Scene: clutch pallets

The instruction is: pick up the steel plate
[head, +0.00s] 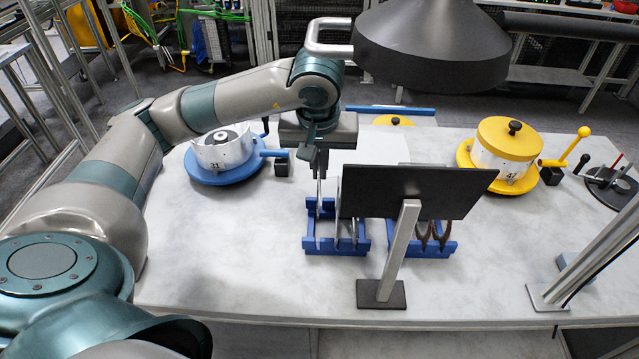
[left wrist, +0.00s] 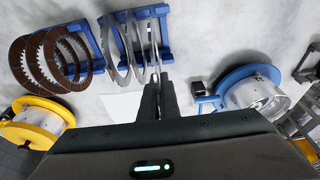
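Steel plates, thin grey rings, stand on edge in a blue rack (head: 335,246); one steel plate (left wrist: 118,48) shows clearly in the left wrist view. Another plate (left wrist: 154,48) stands at the rack's right side there, nearly edge-on. My left gripper (head: 318,174) points down over the left part of this rack. In the left wrist view its dark fingertips (left wrist: 161,80) are close together at the near edge of that edge-on plate. I cannot tell whether they are shut on it. A dark panel hides part of the rack in the head view. My right gripper is not in view.
A dark panel on a stand (head: 415,192) is close right of my left gripper. Brown rings (left wrist: 50,60) stand in a neighbouring blue rack. A blue-based housing (head: 224,152) and a yellow one (head: 505,150) stand either side. The front-left of the table (head: 235,245) is clear.

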